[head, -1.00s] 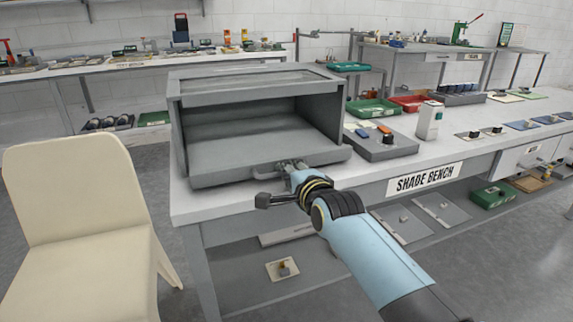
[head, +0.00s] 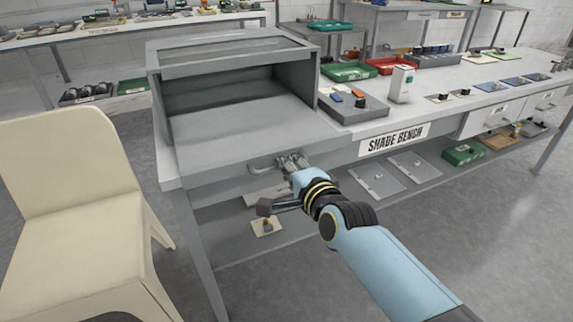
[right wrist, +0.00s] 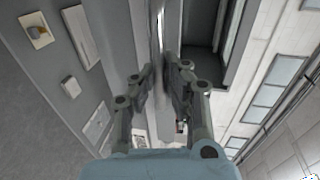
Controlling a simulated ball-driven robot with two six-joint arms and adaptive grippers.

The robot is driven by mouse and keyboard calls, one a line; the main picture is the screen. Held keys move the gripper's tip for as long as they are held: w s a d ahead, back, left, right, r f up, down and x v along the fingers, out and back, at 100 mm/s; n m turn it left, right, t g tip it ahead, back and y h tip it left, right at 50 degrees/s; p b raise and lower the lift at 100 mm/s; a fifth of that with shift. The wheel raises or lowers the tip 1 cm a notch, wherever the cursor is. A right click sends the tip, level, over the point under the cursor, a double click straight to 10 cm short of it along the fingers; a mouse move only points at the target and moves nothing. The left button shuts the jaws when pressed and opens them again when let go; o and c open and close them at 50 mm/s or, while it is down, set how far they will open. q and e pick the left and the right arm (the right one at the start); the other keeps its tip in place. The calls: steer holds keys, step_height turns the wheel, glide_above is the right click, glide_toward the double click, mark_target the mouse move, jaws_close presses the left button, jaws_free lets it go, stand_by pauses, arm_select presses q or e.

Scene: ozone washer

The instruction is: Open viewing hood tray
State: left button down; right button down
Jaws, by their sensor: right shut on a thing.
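The grey viewing hood (head: 230,62) stands on the left end of the bench, its front open. Its flat grey tray (head: 235,130) sticks out well past the hood and over the bench's front edge. A bar handle (head: 262,168) is on the tray's front. My right gripper (head: 290,162) is shut on the right part of this handle. In the right wrist view the two fingers (right wrist: 158,85) are close together at the tray's front edge; the handle between them is hard to make out. My left gripper is not in view.
A cream chair (head: 75,190) stands left of the bench (head: 440,108). A lower shelf with flat plates (head: 378,178) lies under the bench. Floor in front is free.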

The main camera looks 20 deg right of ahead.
steer(key=c, duration=1.7)
jaws_free()
steer(key=shift+o, duration=0.2)
steer(key=v, duration=1.2)
